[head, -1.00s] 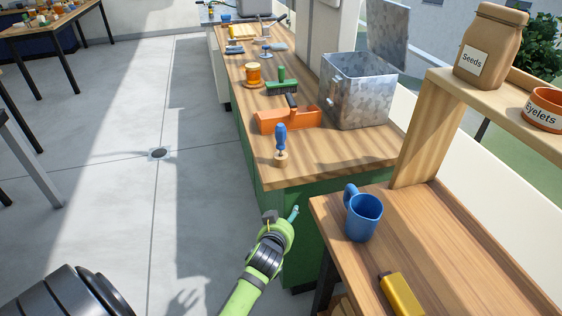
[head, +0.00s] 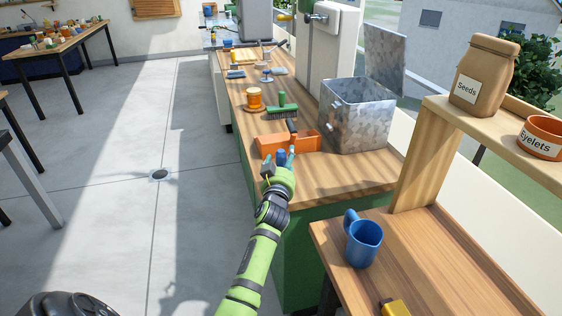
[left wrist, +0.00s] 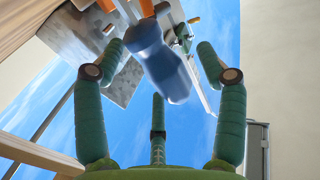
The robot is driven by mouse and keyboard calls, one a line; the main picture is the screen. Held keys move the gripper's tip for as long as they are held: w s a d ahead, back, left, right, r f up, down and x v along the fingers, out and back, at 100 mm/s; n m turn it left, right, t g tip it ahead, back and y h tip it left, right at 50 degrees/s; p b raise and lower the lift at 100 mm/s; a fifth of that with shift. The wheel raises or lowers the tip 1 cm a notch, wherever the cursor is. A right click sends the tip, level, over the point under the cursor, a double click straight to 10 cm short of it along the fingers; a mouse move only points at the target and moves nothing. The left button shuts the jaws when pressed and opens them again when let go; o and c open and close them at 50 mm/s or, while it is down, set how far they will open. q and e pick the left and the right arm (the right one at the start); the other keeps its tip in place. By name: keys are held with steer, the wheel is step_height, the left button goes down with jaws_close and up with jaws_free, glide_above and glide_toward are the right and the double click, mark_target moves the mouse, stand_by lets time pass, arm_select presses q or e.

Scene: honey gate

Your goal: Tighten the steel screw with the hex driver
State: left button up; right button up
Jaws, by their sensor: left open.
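The hex driver's blue handle (head: 281,155) shows at the near part of the workbench, largely hidden by my left gripper (head: 279,164). In the left wrist view the blue handle (left wrist: 160,62) lies between the spread green fingers of my left gripper (left wrist: 160,65). The fingers are open and not closed on it; I cannot tell whether one touches it. I cannot make out the steel screw. My right gripper is out of view.
An orange tool tray (head: 272,145) stands just behind the driver, with a green brush (head: 283,112) beyond. A galvanized metal box (head: 358,120) stands to the right. A blue mug (head: 364,245) is on the nearer wooden bench (head: 430,265).

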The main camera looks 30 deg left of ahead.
mark_target(284, 151)
arm_select(q)
steer(key=shift+w+a, duration=0.1)
steer(key=shift+w, duration=0.2)
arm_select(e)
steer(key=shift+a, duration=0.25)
arm_select(q)
steer(key=c, duration=1.3)
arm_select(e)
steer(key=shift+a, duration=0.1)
arm_select(q)
step_height(284, 151, up, 4)
steer(key=shift+f, duration=0.2)
steer(key=d+r+b, duration=0.2)
steer(key=d+r, duration=0.5)
steer(key=d, duration=0.4)
steer(key=shift+w+d+r, duration=0.2)
steer(key=shift+w+d, duration=0.1)
steer(key=shift+d, duration=0.05)
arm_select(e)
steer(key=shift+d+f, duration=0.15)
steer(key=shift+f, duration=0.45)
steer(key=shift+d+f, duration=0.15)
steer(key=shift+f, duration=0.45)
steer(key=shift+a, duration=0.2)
